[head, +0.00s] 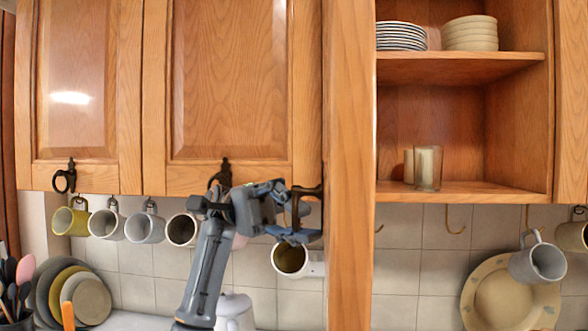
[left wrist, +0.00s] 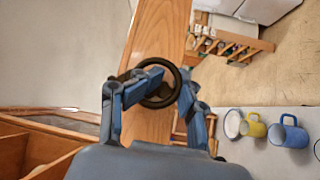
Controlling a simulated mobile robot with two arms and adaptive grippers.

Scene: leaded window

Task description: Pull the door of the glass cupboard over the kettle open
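The cupboard door (head: 350,150) on the right stands swung out, seen nearly edge-on in the head view. Its cupboard (head: 420,110) shows open, with plates and glasses inside. A black ring handle (left wrist: 146,100) hangs on the door's face. My left gripper (left wrist: 174,84) is at this handle, one finger bent inward across the ring and the other at its right rim. It looks shut on the ring; the exact contact is partly hidden. In the head view my left gripper (head: 303,212) is left of the door. A white kettle-like pot (head: 236,308) is partly hidden behind my arm. My right gripper is out of view.
Two closed doors (head: 80,80) with black ring pulls are at the left. Several mugs (head: 144,228) hang below them. Plates (head: 80,296) and utensils stand at the lower left. A large plate (head: 490,300) and a mug (head: 538,262) are at the right.

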